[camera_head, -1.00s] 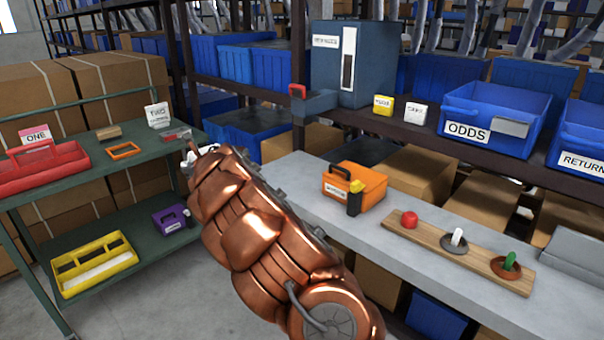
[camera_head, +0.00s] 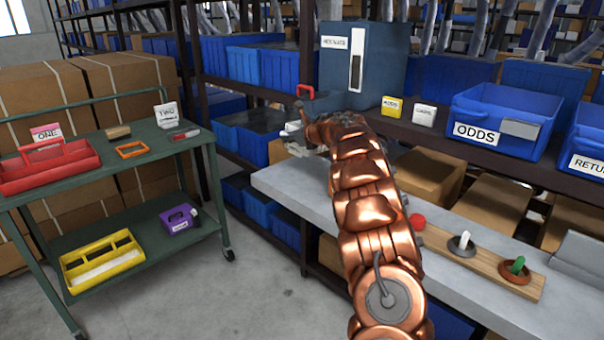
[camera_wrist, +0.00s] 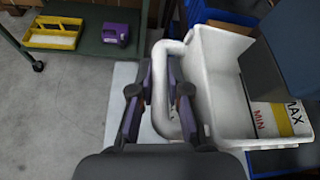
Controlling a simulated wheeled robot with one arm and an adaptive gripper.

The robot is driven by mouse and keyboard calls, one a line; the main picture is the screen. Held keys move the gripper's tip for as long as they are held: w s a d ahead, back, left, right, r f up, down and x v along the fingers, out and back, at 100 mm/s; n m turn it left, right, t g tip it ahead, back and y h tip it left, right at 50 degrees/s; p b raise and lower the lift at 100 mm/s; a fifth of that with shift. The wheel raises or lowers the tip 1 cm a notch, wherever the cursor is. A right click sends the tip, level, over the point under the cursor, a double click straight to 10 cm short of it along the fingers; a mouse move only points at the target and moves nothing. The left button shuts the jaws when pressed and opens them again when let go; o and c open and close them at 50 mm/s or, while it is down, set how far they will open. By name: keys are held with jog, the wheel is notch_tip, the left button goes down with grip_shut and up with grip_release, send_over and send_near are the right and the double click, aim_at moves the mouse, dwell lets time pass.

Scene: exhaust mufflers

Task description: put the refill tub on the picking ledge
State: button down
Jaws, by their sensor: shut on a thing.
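The refill tub (camera_wrist: 215,75) is a white open box with a loop handle and a MIN/MAX label, seen in the wrist view. My gripper (camera_wrist: 161,80) is shut on its handle, the fingers on either side of the bar. The tub looks empty; a dark blue block covers part of its right side. In the head view my arm hides most of the tub, and a small white part (camera_head: 292,128) shows beyond the arm. The long grey ledge (camera_head: 285,185) runs below my arm; its pale top (camera_wrist: 122,100) shows below the gripper. I cannot tell the tub's height above it.
A blue cabinet (camera_head: 348,65) with a red-handled part (camera_head: 305,91) stands behind my gripper. A board (camera_head: 480,262) with small cups lies on the ledge's right part. A green cart (camera_head: 150,150) stands left. Blue bins (camera_head: 500,115) line the shelf.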

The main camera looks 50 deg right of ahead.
jog(key=shift+w+a+f+b, duration=0.1)
jog(key=shift+f+b, duration=0.1)
jog(key=shift+b, duration=0.45)
jog(key=shift+a+f+b, duration=0.1)
jog(key=shift+b, duration=0.45)
jog(key=shift+n+b, duration=0.3)
jog(key=shift+b, duration=0.85)
jog(key=shift+b, duration=0.65)
jog(key=b, duration=0.4)
send_over(291, 181)
jog(key=f, duration=0.9)
jog(key=shift+w+f, duration=0.2)
jog(key=shift+f, duration=0.05)
jog(key=c, duration=1.1)
grip_release()
jog(key=shift+p, duration=0.3)
jog(key=shift+c, duration=0.2)
jog(key=shift+s, duration=0.1)
